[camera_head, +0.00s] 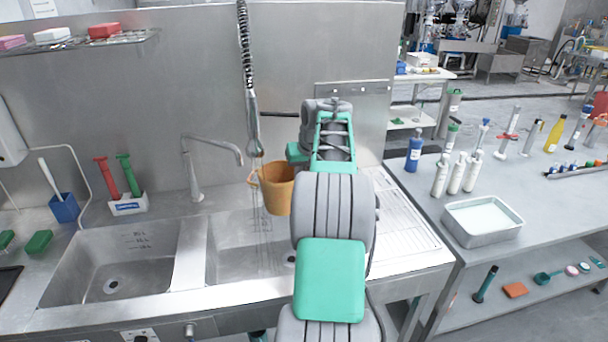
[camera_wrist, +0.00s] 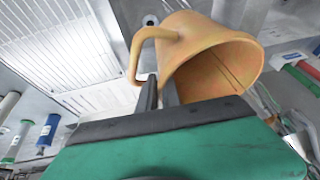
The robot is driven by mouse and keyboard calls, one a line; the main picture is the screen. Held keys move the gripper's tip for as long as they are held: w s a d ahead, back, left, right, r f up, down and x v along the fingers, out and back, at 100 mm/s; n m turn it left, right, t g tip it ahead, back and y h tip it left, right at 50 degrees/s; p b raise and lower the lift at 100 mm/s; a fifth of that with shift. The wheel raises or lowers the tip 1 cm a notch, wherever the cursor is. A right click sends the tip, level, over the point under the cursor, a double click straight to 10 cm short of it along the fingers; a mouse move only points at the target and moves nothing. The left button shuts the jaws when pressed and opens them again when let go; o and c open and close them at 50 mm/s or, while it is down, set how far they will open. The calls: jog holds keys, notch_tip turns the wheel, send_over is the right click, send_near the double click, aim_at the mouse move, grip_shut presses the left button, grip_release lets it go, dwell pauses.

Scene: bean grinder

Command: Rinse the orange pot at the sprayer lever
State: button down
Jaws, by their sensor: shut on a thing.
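The orange pot (camera_head: 277,192) is held above the right sink basin, roughly upright, just right of and below the hanging sprayer (camera_head: 253,125). Thin pale streaks like water (camera_head: 262,225) run down from the sprayer past the pot's left side into the basin. The sprayer's lever is too small to make out. In the wrist view the pot (camera_wrist: 205,62) shows its curved handle (camera_wrist: 138,55) and open mouth. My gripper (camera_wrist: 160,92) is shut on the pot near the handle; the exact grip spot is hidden. In the head view my arm covers the gripper.
A bent tap (camera_head: 196,165) stands left of the sprayer. The left basin (camera_head: 112,270) is empty. A ribbed drainboard (camera_head: 405,225) lies right of my arm. The right table carries bottles and a metal tray (camera_head: 483,222). A wall shelf (camera_head: 75,45) is upper left.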

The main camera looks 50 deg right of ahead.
jog(key=shift+d+r, duration=0.1)
jog(key=shift+r, duration=0.05)
dwell(0.3)
jog(key=shift+s+d+p, duration=0.15)
jog(key=shift+d+p, duration=0.35)
jog(key=shift+p, duration=0.05)
jog(key=shift+a, duration=0.1)
jog(key=shift+a+b, duration=0.3)
jog(key=shift+a, duration=0.25)
jog(key=shift+d, duration=0.1)
